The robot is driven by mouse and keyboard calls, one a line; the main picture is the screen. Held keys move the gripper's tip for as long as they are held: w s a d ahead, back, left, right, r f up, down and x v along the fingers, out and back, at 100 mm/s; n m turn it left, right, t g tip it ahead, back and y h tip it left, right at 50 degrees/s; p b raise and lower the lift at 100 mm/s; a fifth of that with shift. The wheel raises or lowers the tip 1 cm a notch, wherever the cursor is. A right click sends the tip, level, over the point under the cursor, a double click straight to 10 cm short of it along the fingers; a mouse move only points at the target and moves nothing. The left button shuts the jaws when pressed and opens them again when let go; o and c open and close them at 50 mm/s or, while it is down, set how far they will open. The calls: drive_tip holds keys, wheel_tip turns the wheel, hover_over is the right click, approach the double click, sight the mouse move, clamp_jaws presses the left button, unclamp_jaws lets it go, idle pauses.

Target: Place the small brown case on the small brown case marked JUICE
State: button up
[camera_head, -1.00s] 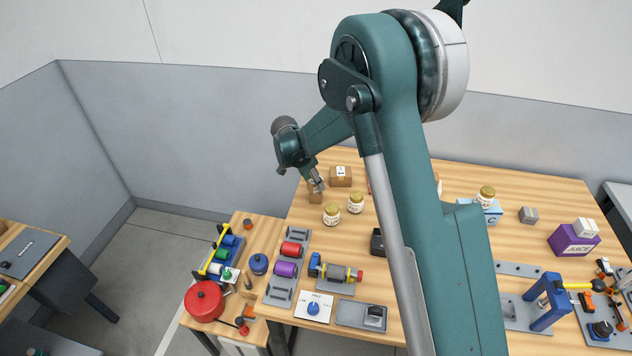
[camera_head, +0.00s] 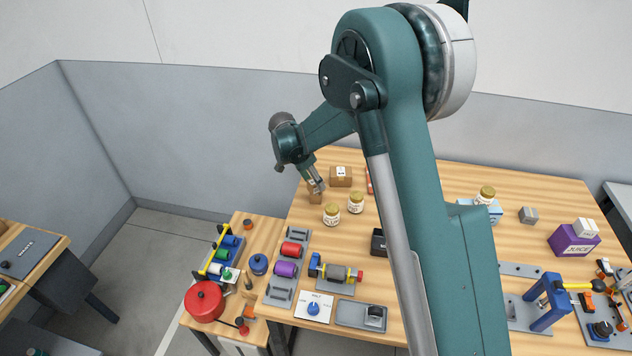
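A small brown case (camera_head: 341,177) with a white label stands at the back left of the wooden table; the label is too small to read. Another small brown case (camera_head: 315,197) stands just left and in front of it, partly hidden by my gripper (camera_head: 319,188). My gripper points down at this case, at or just over its top; I cannot tell whether it touches or whether the fingers are open. The word JUICE is readable on a purple case (camera_head: 572,241) at the right, with a white block (camera_head: 587,227) on top. No brown case shows a readable JUICE mark.
Two jars with yellow lids (camera_head: 332,215) stand close in front of the brown cases. Rollers (camera_head: 285,269) and a motor-like unit (camera_head: 338,273) lie nearer the front. A light-blue box (camera_head: 489,211) carries another jar. My arm hides the table's middle.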

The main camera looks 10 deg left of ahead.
drive_tip(key=v, duration=1)
drive_tip(key=shift+r, duration=0.2)
idle(0.3)
drive_tip(key=s+d+r+n+y, duration=0.1)
drive_tip(key=s+d+r, duration=0.45)
drive_tip(key=d, duration=0.35)
drive_tip(key=s+d+r+n+t, duration=0.15)
drive_tip(key=s+d+r, duration=0.25)
drive_tip(key=d+r, duration=0.4)
drive_tip(key=s+d+r+n+g+y, duration=0.15)
drive_tip(key=s+d+r, duration=0.3)
drive_tip(key=d, duration=0.55)
drive_tip(key=s+d+f+n+t, duration=0.1)
drive_tip(key=s+d+n+t, duration=0.1)
drive_tip(key=s+d, duration=0.6)
drive_tip(key=s+d+n+t, duration=0.2)
drive_tip(key=s+d, duration=0.7)
drive_tip(key=s, duration=0.8)
drive_tip(key=shift+f+n+y, duration=0.35)
drive_tip(key=shift+f+n, duration=0.05)
drive_tip(key=shift+n, duration=0.1)
